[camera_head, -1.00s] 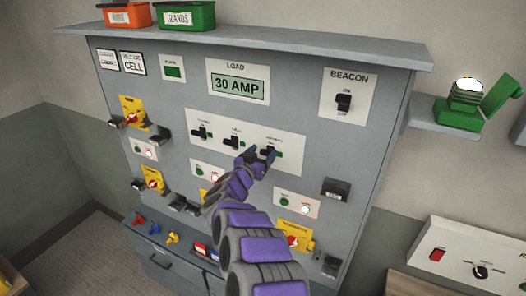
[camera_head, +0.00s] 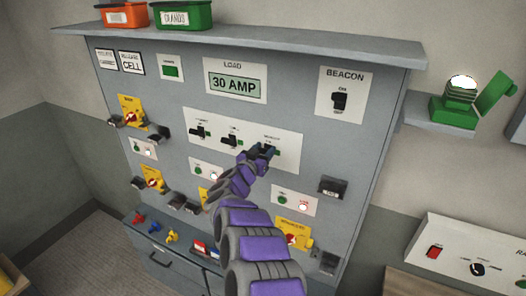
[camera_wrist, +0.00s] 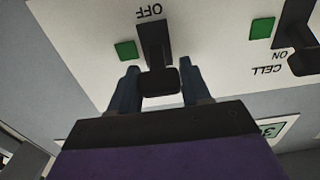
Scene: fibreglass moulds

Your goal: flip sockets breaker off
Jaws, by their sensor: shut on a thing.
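The white breaker panel (camera_head: 287,165) carries three black levers. The left lever (camera_head: 200,132) and middle lever (camera_head: 232,140) stand free, with small labels too blurred to read. My gripper (camera_head: 262,150) is at the rightmost breaker, whose label it partly covers. In the wrist view, which is upside down, my gripper (camera_wrist: 160,72) has one finger on each side of the black lever (camera_wrist: 158,82) and is shut on it. The word OFF and a green square show beyond the lever. The neighbouring breaker (camera_wrist: 297,25) is marked CELL and ON.
A load display (camera_head: 235,86) above reads 30 AMP. A beacon switch (camera_head: 339,103) is at the upper right. Yellow rotary switches (camera_head: 293,234) and black padlock-like blocks (camera_head: 333,188) stick out around the panel. A shelf with orange (camera_head: 124,15) and green bins (camera_head: 184,16) overhangs the top.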

